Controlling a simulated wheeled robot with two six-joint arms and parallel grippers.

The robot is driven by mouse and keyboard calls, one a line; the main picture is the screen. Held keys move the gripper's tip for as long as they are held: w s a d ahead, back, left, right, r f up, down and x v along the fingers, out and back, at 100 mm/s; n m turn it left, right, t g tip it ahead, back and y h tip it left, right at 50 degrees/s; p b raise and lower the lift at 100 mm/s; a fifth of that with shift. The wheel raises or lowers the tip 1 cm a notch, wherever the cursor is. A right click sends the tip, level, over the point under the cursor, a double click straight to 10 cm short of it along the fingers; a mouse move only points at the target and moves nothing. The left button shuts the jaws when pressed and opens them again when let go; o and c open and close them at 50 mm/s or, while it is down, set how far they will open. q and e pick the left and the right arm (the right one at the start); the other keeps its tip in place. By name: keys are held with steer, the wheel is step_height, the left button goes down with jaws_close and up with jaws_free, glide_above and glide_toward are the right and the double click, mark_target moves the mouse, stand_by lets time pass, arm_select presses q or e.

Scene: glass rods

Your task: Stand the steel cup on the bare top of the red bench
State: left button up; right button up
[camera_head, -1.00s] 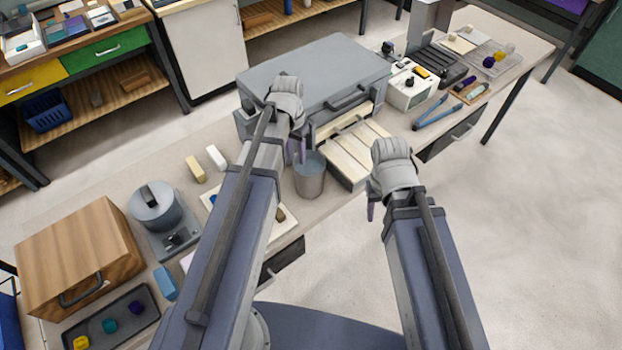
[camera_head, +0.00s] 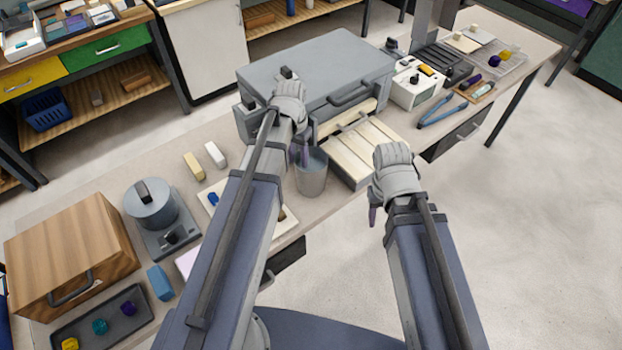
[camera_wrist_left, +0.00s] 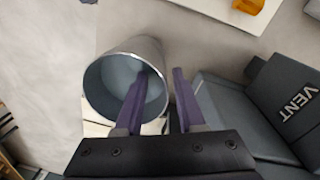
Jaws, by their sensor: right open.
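The steel cup (camera_head: 312,180) stands upright on the long table, at the front left of a pale slatted board. It also shows in the left wrist view (camera_wrist_left: 98,92), its mouth towards the camera. My left gripper (camera_head: 301,154) is at the cup's rim. In the left wrist view its purple fingers (camera_wrist_left: 160,82) are apart, one inside the cup's mouth and one outside, with the wall between them and a gap left. My right gripper (camera_head: 373,214) is open over the floor, right of the cup; its fingers are mostly hidden. No red bench is seen.
A grey case (camera_head: 315,75) stands behind the cup, and the slatted board (camera_head: 362,150) lies close to its right. A wooden box (camera_head: 70,250), a round grey device (camera_head: 155,210) and a dark tray (camera_head: 130,325) are left. A bench with yellow and green drawers (camera_head: 105,50) stands at the back left.

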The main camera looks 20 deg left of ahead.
mark_target(299, 165)
arm_select(q)
steer(key=f+b, duration=0.2)
steer(key=f, duration=0.1)
steer(key=f+b, duration=0.1)
steer(key=shift+w+f+b, duration=0.25)
steer(key=shift+w+b, duration=0.05)
steer(key=shift+b, duration=0.1)
steer(key=shift+r, duration=0.1)
jaws_close()
stand_by(0.9)
